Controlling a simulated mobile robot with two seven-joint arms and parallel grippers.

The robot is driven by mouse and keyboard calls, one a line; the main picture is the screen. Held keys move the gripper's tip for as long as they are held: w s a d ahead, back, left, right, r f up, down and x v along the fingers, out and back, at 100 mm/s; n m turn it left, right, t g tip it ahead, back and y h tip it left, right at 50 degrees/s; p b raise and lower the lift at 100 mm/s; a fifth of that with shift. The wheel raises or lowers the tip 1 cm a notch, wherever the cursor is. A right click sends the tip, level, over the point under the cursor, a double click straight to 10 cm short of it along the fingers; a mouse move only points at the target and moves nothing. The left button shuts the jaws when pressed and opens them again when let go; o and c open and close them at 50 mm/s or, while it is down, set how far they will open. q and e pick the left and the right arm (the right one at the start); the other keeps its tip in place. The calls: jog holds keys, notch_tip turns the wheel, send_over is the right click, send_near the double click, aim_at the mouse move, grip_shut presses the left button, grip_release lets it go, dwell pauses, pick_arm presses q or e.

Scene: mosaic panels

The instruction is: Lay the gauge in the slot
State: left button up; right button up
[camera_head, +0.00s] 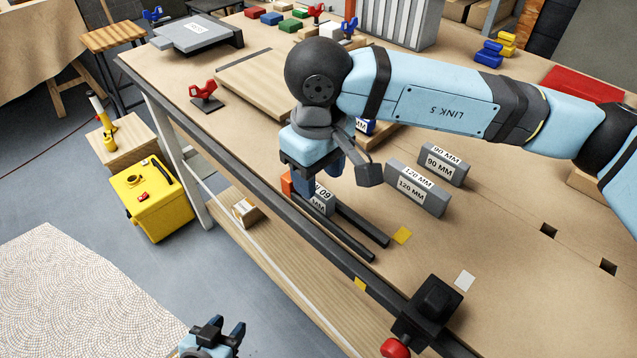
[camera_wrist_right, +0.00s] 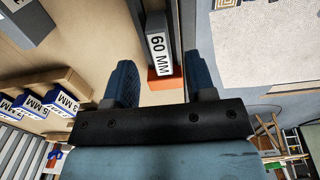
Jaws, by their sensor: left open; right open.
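The grey gauge marked 60 MM (camera_head: 322,203) is at the slot between two dark parallel rails (camera_head: 362,226), near an orange end block (camera_head: 287,184). In the right wrist view the 60 MM gauge (camera_wrist_right: 158,50) lies label up between the rails, its end close to the orange block (camera_wrist_right: 160,80). My right gripper (camera_wrist_right: 162,88) is open above the orange-block end, its fingers apart on either side and not touching the gauge. In the head view this gripper (camera_head: 318,184) partly hides the gauge. My left gripper (camera_head: 216,330) is open and empty at the bottom, off the bench.
Grey gauges marked 120 MM (camera_head: 416,190) and 90 MM (camera_head: 440,163) stand right of the rails. A wooden rack (camera_wrist_right: 45,95) holds several smaller labelled gauges. A black clamp with a red knob (camera_head: 395,347) sits at the bench's front edge.

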aim_at(318, 189)
notch_tip(318, 189, up, 12)
jog(key=shift+f+p, duration=0.25)
jog(key=shift+p, duration=0.05)
jog(key=shift+s, duration=0.1)
